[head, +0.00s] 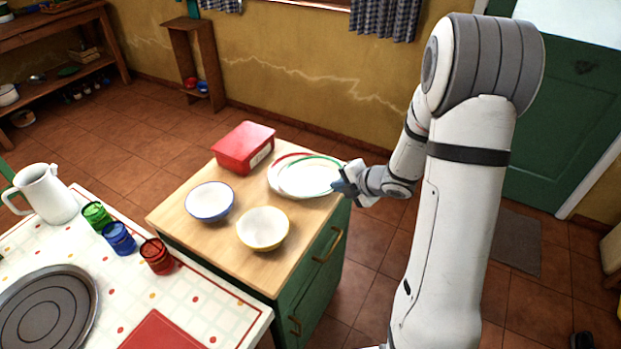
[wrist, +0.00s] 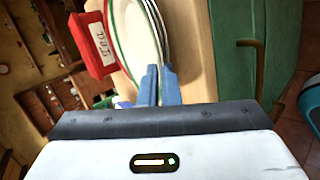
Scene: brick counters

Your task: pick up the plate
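A white plate with a green rim (head: 318,181) lies at the back right of the wooden counter top, overlapping a red-rimmed white plate (head: 272,170). My gripper (head: 343,184) is at the right edge of the green-rimmed plate. In the wrist view, plate edges (wrist: 128,38) run up to my two blue fingers (wrist: 160,70). The fingers are close together, with the rim between their tips. The exact contact is small and partly hidden. I cannot tell whether the plate is raised off the one beneath.
A red box (head: 243,148) stands left of the plates. A blue-rimmed bowl (head: 209,202) and a yellow-rimmed bowl (head: 263,229) stand in front. A table (head: 200,308) with a pitcher (head: 46,194) and several cups adjoins at the left. Floor is open to the right.

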